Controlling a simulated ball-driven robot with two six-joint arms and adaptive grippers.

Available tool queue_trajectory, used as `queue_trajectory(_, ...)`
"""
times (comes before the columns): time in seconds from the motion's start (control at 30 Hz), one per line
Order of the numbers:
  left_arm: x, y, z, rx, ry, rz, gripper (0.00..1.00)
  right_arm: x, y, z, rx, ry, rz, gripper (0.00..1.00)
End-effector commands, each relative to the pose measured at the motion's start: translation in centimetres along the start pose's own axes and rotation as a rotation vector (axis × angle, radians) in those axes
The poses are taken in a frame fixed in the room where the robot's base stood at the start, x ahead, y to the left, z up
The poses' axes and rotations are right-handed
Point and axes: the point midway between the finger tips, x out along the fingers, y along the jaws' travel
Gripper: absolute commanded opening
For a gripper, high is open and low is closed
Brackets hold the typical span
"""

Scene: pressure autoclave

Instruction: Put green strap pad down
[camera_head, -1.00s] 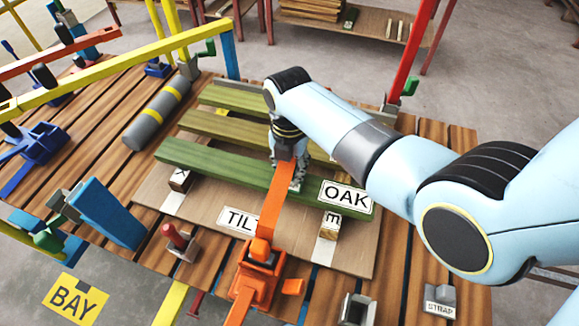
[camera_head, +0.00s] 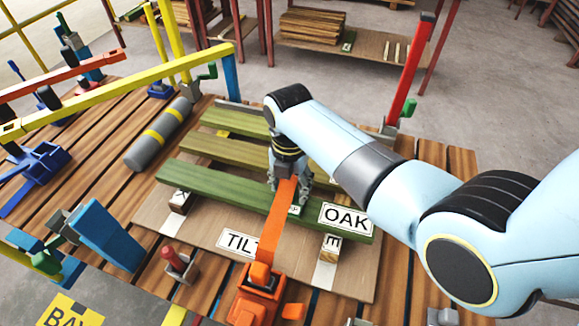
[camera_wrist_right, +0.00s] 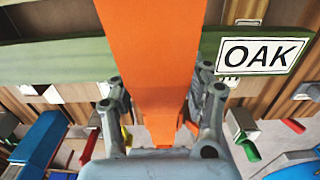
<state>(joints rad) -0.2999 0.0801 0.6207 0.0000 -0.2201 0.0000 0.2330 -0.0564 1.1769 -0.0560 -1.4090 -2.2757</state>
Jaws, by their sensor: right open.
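A small green piece with a white label, probably the green strap pad (camera_head: 294,210), rests at the front green plank (camera_head: 225,187) beside the orange strap (camera_head: 277,222). My arm and the strap hide most of it. My right gripper (camera_head: 288,187) is open above the plank, pointing down. In the right wrist view the fingers of the right gripper (camera_wrist_right: 160,85) stand apart on either side of the wide orange strap (camera_wrist_right: 157,45). A partly covered label shows by the right finger. My left gripper is not in view.
OAK (camera_head: 345,216) and TILT (camera_head: 238,242) labels lie nearby. A red post (camera_head: 411,75) rises behind right.

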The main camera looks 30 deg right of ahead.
Motion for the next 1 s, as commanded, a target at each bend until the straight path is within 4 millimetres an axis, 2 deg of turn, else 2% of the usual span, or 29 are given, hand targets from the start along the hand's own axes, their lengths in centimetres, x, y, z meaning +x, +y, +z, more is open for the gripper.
queue_trajectory(0.03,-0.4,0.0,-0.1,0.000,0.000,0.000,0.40,-1.3,0.1,0.0,0.000,-0.002,0.003,0.52)
queue_trajectory(0.2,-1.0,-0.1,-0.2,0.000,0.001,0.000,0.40,-5.3,0.1,0.0,0.001,-0.003,0.003,0.52)
queue_trajectory(0.43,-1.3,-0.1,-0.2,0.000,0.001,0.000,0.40,-9.2,0.1,0.0,0.000,-0.001,0.002,0.52)
queue_trajectory(0.6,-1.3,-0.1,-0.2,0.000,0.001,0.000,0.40,-10.4,0.0,0.0,0.000,0.001,0.000,0.52)
queue_trajectory(1.0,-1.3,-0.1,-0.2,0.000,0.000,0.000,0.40,-10.4,0.0,0.0,0.000,0.001,0.000,0.52)
